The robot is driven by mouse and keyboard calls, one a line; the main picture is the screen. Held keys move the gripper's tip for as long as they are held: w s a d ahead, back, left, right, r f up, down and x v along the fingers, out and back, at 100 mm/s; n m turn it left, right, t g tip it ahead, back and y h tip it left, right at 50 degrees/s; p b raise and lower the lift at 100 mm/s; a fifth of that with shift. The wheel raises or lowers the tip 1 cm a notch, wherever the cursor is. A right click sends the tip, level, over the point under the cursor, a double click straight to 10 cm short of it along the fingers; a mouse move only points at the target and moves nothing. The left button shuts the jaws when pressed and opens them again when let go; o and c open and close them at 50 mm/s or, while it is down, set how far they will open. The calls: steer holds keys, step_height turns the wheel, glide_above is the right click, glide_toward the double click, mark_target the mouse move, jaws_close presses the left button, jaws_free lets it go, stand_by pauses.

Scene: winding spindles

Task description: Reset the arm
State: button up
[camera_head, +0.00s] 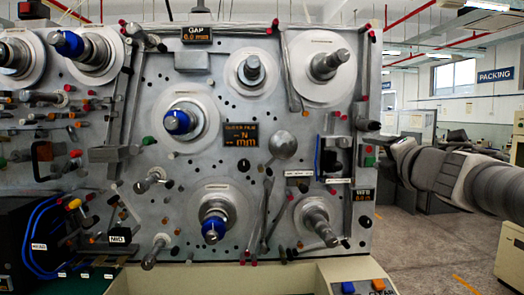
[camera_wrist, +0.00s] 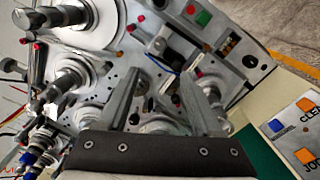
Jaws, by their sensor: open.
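My arm (camera_head: 455,175) reaches in from the right in the head view, and its end is by the right edge of the winding machine panel (camera_head: 215,80). In the wrist view my gripper (camera_wrist: 162,80) has its two grey fingers apart with nothing between them. The fingers point at the machine face, which looks tilted in that view. Spindles with blue collars stand at the upper left (camera_head: 70,44), the centre (camera_head: 177,122) and the lower middle (camera_head: 214,229). Bare metal spindles stand at the top right (camera_head: 328,64) and lower right (camera_head: 318,222).
A ledge with blue and orange buttons (camera_head: 362,287) juts out below the panel; the buttons also show in the wrist view (camera_wrist: 304,105). Rollers and rods stick out across the panel. Open floor (camera_head: 425,245) lies to the right, with desks behind.

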steer(key=s+a+f+m+g+p, duration=0.1)
steer(key=s+a+f+m+g, duration=0.5)
steer(key=s+f+m, duration=0.5)
steer(key=s+a+f+m+g+p, duration=0.2)
steer(key=s+a+f+m+g, duration=0.4)
steer(key=s+f+m, duration=0.6)
step_height(320, 180, down, 2)
steer(key=s+a, duration=0.2)
steer(key=shift+s+f, duration=0.2)
steer(key=shift+s, duration=0.2)
steer(key=shift+d, duration=0.1)
